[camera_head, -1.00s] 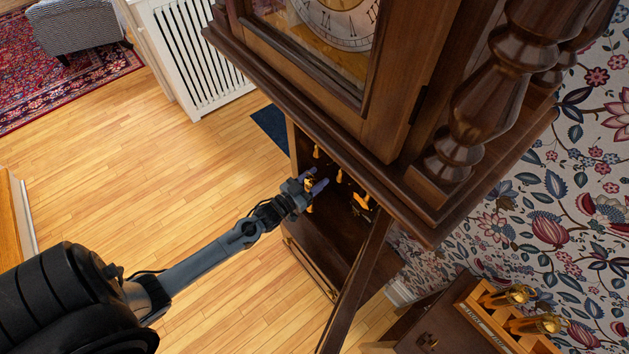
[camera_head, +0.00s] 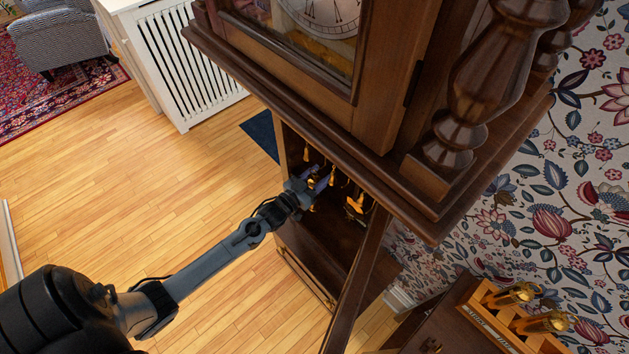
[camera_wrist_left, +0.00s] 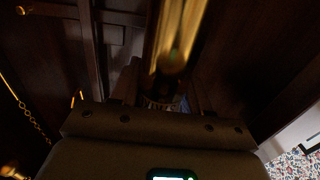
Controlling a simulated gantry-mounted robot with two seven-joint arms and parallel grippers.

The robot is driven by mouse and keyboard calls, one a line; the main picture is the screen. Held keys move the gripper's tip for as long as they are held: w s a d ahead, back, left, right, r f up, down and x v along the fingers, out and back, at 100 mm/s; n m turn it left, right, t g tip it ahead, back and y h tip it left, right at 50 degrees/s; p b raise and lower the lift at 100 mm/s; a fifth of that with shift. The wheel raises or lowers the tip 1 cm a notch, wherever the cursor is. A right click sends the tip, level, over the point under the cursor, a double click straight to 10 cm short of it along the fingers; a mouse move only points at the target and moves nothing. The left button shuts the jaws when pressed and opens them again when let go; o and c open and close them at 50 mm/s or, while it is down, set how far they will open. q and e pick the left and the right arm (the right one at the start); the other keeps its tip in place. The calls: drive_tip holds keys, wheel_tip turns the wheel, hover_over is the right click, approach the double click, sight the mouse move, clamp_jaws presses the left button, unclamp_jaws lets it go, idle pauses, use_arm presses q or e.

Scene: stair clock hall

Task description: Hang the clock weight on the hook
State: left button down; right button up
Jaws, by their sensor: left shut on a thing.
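The tall dark-wood clock (camera_head: 290,80) stands with its lower case open. My left gripper (camera_head: 318,182) is inside the case opening, below the hood. It is shut on the clock weight, a shiny brass cylinder (camera_wrist_left: 182,35) that rises between the fingers in the left wrist view. In the head view the weight is mostly hidden by the gripper. Small brass pieces (camera_head: 344,180) hang near the gripper under the hood; I cannot tell which is the hook. A brass chain (camera_wrist_left: 28,118) hangs at the left of the wrist view. My right gripper is not in view.
The open case door (camera_head: 350,285) stands out on the right of the opening. Two brass cylinders lie in a wooden rack (camera_head: 490,320) at the lower right. A brass pendulum-like piece (camera_head: 355,207) is deeper in the case. The wood floor (camera_head: 150,190) at left is clear.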

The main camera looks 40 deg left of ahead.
use_arm(q)
drive_tip(key=shift+w+d+f+b, duration=0.1)
drive_tip(key=shift+w+f+b, duration=0.05)
drive_tip(key=shift+w+b, duration=0.6)
drive_tip(key=shift+w+f+b, duration=0.1)
drive_tip(key=shift+w+b, duration=0.35)
drive_tip(key=shift+w, duration=0.5)
drive_tip(key=shift+f, duration=0.1)
